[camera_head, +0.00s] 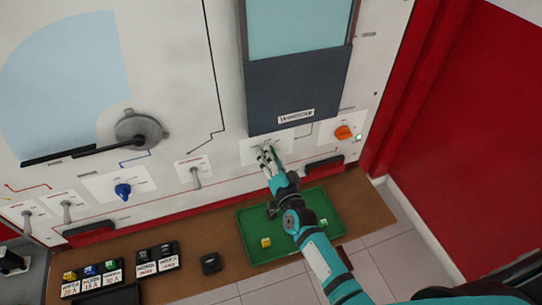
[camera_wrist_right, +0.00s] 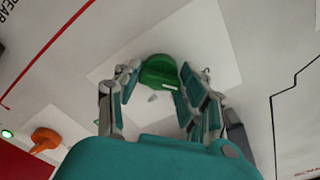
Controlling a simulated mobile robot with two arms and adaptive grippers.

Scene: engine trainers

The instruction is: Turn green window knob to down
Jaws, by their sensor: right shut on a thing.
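The green window knob (camera_wrist_right: 160,72) sits on a white plate (camera_wrist_right: 205,40) on the panel, with a short white mark at its edge in the right wrist view. In the head view my fingers hide it, below the dark window unit (camera_head: 300,88) labelled "WINDOW". My right gripper (camera_head: 266,152) reaches up to the panel at the knob. In the right wrist view its two fingers (camera_wrist_right: 155,82) stand on either side of the knob and are shut on it. My left gripper is not in view.
An orange knob (camera_head: 344,132) with a lit green lamp (camera_head: 359,137) is right of my gripper. A blue knob (camera_head: 123,191) and toggle switches (camera_head: 195,177) are to the left. A green tray (camera_head: 252,224) with small cubes lies on the brown shelf (camera_head: 195,277) below.

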